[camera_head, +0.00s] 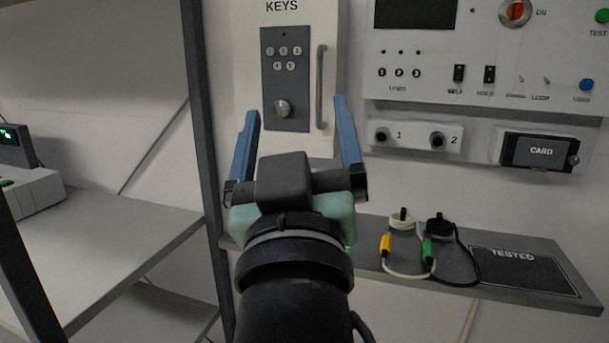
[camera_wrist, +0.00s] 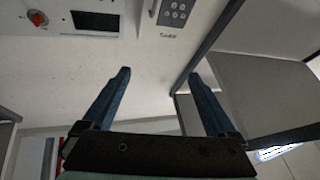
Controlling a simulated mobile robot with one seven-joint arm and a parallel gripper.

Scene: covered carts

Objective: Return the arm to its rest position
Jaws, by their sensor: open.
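My gripper (camera_head: 297,118) is raised in front of the wall with its two blue fingers spread wide and nothing between them. In the head view it stands before the lower part of the KEYS cabinet (camera_head: 243,75), with its keypad and knob between the fingers; I cannot tell how far off the cabinet is. In the wrist view my gripper (camera_wrist: 160,82) is also empty, with plain wall beyond the fingers. My dark arm reaches up from the bottom of the head view. No held object shows in either view.
A grey shelf (camera_head: 540,262) at right bears a white plug (camera_head: 402,221) and a black plug (camera_head: 438,225) with cables, beside a TESTED mat (camera_head: 522,272). A test panel (camera_head: 480,92) hangs above. A dark rack post (camera_head: 203,120) and shelf (camera_head: 110,245) stand close at left.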

